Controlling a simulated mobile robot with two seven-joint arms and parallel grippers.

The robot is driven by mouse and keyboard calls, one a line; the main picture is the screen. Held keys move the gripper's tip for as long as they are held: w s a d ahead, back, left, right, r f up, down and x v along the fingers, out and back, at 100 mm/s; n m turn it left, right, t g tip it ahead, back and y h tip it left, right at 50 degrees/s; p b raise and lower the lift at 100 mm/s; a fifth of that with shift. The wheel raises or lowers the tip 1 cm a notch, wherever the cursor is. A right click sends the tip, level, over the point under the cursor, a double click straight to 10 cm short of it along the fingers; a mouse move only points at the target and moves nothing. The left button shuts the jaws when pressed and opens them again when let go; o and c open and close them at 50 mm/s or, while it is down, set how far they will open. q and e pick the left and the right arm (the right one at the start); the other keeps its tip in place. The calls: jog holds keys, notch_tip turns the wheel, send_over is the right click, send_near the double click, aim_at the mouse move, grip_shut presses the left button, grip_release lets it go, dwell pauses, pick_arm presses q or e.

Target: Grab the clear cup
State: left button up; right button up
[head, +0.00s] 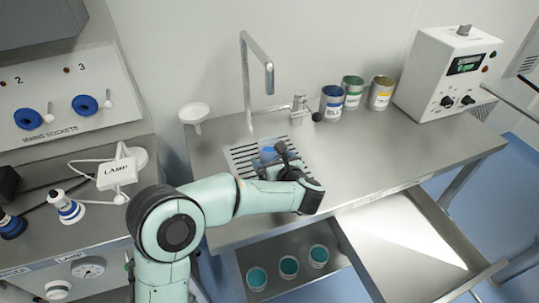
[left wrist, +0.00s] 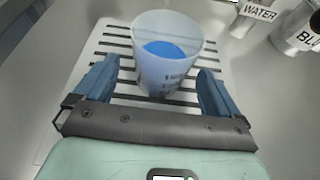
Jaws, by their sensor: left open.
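The clear cup (left wrist: 166,30) is a translucent, tapered beaker with printed marks and blue at its bottom. It stands upright on the slotted drain grate. In the head view the cup (head: 267,150) is partly hidden by my left gripper (head: 275,163). In the left wrist view my left gripper (left wrist: 157,82) is open, with a blue finger on each side of the cup's lower part. Gaps show between each finger and the cup, so it is not gripped. My right gripper is not in view.
A tall faucet (head: 247,85) rises behind the drain grate (head: 240,153). A white funnel (head: 194,112) is to its left. Blue, green and yellow labelled cans (head: 332,103) stand at the back right, beside a white control box (head: 448,75). The counter's right front is clear.

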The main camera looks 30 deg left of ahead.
aim_at(273, 160)
pick_arm(q)
jog(key=shift+x, duration=1.55)
jog(key=shift+r, duration=0.15)
jog(key=c, duration=1.5)
